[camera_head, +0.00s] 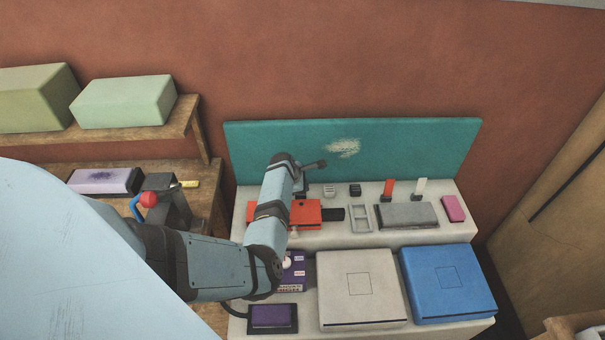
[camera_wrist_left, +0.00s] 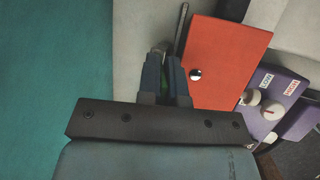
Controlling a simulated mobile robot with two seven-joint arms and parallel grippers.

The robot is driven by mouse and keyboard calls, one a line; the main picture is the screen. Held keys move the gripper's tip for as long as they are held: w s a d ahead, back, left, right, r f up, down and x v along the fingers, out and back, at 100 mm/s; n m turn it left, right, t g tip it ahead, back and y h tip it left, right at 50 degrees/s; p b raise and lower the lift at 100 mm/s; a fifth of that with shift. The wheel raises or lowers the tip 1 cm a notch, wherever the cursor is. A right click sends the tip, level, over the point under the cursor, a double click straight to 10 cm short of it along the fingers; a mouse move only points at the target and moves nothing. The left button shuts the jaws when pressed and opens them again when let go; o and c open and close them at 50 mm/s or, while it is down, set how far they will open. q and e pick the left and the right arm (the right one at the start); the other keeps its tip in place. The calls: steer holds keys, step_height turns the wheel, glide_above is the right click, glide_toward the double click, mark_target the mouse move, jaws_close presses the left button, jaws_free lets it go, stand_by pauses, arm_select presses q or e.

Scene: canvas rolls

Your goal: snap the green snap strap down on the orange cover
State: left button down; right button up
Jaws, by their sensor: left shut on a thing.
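The orange cover (camera_head: 307,212) lies on the grey work surface, partly hidden behind my left arm in the head view. In the left wrist view the orange cover (camera_wrist_left: 228,55) is a flat plate with a round black-and-white stud near its left edge. My left gripper (camera_wrist_left: 165,62) has its fingers close together just left of that edge. A sliver of the green snap strap (camera_wrist_left: 167,78) shows between the fingers, and the gripper is shut on it. Most of the strap is hidden. In the head view the fingertips are mostly hidden. My right gripper is out of view.
A teal panel (camera_head: 420,150) stands behind the surface. A grey block (camera_head: 407,215), a light grey frame (camera_head: 359,218) and a pink block (camera_head: 453,208) lie right of the cover. A purple box with knobs (camera_wrist_left: 277,108) is beside it. White (camera_head: 360,284) and blue (camera_head: 447,280) boxes are in front.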

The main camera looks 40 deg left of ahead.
arm_select(q)
steer(key=shift+s+d+f+t+y+p, duration=0.15)
steer(key=shift+s+t+y, duration=0.1)
steer(key=shift+t, duration=0.15)
steer(key=shift+s+d+t+y+p, duration=0.15)
steer(key=shift+t+y, duration=0.1)
steer(key=shift+t, duration=0.15)
steer(key=shift+m, duration=0.3)
steer(key=c, duration=1.3)
jaws_free()
